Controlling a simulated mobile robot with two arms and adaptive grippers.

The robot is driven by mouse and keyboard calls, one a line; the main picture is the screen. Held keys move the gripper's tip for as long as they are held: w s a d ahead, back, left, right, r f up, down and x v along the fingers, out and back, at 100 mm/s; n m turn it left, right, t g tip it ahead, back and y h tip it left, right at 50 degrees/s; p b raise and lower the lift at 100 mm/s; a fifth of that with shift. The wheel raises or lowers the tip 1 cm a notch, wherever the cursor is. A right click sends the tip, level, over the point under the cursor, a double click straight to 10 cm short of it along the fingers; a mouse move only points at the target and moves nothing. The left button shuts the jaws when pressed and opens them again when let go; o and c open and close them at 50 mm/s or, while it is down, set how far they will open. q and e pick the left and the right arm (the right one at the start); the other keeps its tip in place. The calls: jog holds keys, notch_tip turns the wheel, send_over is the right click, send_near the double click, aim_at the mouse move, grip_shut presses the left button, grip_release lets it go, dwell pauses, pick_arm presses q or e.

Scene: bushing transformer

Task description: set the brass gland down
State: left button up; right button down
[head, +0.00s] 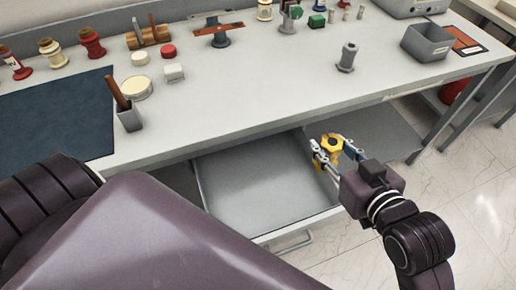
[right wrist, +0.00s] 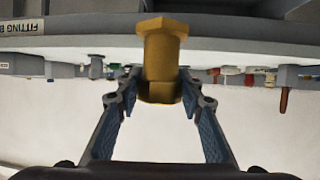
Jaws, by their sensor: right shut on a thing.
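The brass gland (head: 331,143) is a yellow hex-headed fitting. My right gripper (head: 333,153) is shut on it, holding it near the right side of the open drawer (head: 250,188), in front of the bench's front edge. In the right wrist view the gland (right wrist: 161,52) stands between the fingertips of the right gripper (right wrist: 160,92), its hex head beyond the tips. The open drawer is empty where I see it. My left gripper is out of view.
The grey bench (head: 270,95) has a clear middle. A grey post (head: 347,57), a grey bin (head: 427,42), a dark mat (head: 58,115) and a grey cup with a brown handle (head: 130,118) stand or lie on it. Several insulators line the back.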

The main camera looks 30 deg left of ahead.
aim_at(318, 220)
jog(key=s+a, duration=0.2)
jog(key=a, duration=0.2)
jog(key=shift+f+b, duration=1.45)
jog(key=shift+f, duration=8.65)
jog(key=shift+f, duration=0.1)
jog(key=c, duration=1.3)
grip_release()
jog(key=shift+d, duration=0.1)
jog(key=v, duration=1.2)
